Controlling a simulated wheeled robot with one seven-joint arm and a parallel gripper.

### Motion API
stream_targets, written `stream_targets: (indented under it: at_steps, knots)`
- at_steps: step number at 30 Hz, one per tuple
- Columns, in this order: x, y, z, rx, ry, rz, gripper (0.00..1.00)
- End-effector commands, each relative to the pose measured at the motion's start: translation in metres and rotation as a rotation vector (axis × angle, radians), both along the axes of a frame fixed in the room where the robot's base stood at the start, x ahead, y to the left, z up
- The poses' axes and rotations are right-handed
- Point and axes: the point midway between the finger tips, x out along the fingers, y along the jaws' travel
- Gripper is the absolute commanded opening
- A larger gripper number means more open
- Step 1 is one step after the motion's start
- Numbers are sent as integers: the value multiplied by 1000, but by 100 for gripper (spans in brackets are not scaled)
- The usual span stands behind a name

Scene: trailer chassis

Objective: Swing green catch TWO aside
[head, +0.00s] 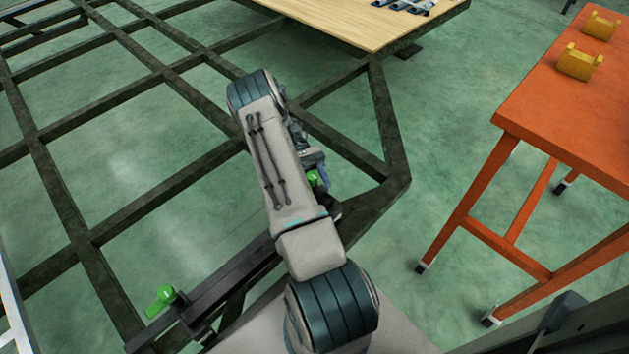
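One green catch (162,298) stands at the lower left, on the dark bar (225,285) along the near side of the chassis frame. A second green catch (313,178) shows as a small patch just right of my arm, partly hidden. No number is readable on either, so I cannot tell which is TWO. My gripper (320,175) is mostly hidden by my own arm. It is right at the second green catch; I cannot tell whether it touches it or whether its fingers are apart.
The dark chassis frame (150,210) spreads across the left, with open gaps showing green floor. A wooden panel (350,18) lies on it at the top. An orange table (570,110) with yellow holders (580,62) stands at the right. Floor between frame and table is clear.

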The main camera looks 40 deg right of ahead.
Motion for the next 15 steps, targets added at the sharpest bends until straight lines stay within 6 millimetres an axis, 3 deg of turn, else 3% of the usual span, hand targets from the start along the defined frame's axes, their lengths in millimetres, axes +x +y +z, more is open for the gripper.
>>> stream_targets:
  at_steps: [10, 15]
  knots:
    - [0, 0, 2, 0, 0, 1, 52]
    - [0, 0, 16, -1, 0, 2, 52]
